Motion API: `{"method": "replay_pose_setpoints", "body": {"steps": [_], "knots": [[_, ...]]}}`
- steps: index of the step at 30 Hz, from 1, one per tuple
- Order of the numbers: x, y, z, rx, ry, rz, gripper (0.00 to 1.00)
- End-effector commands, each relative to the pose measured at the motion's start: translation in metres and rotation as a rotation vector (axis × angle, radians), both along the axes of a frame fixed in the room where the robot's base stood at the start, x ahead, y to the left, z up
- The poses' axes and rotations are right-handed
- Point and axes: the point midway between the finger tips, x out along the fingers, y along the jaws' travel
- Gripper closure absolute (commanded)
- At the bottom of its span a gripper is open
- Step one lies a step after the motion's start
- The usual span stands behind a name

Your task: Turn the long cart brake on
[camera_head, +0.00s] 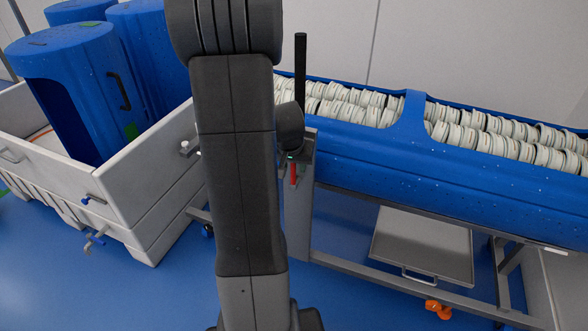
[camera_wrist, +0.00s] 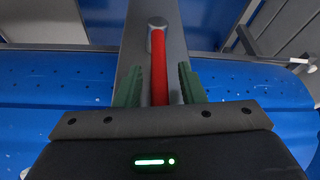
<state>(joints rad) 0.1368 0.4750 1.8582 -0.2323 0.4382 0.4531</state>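The long cart holds a long blue tub (camera_head: 420,165) on a grey metal frame (camera_head: 400,283), in the right half of the head view. A red brake lever (camera_head: 293,172) sits on the grey upright at the cart's left end. In the wrist view the red lever (camera_wrist: 158,70) runs upright from a round grey pivot (camera_wrist: 157,24). My gripper (camera_wrist: 160,82) is open, with its green fingers on either side of the lever and gaps between. In the head view my arm hides much of the cart's left end, and the gripper is mostly hidden.
A grey bin (camera_head: 150,180) with large blue containers (camera_head: 75,75) stands at the left. A black post (camera_head: 300,70) rises at the cart's left end. White discs (camera_head: 470,130) fill the tub. A grey tray (camera_head: 423,245) and an orange caster part (camera_head: 437,309) are low down.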

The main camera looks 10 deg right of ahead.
Motion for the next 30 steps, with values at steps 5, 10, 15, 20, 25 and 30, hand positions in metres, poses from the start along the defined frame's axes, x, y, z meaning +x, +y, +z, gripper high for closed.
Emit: {"method": "replay_pose_setpoints", "body": {"steps": [5, 10, 15, 20, 25, 30], "knots": [[0.0031, -0.0014, -0.0089, 0.0, 0.0, 0.0, 0.64], [0.0035, -0.0016, -0.0092, 0.0, 0.0, 0.0, 0.64], [0.0034, -0.0015, -0.0091, 0.0, 0.0, 0.0, 0.8], [0.0034, -0.0015, -0.0091, 0.0, 0.0, 0.0, 1.0], [0.0034, -0.0013, -0.0092, -0.001, 0.001, 0.001, 1.0], [0.0044, 0.0, -0.0103, -0.017, 0.009, 0.001, 1.0]]}}
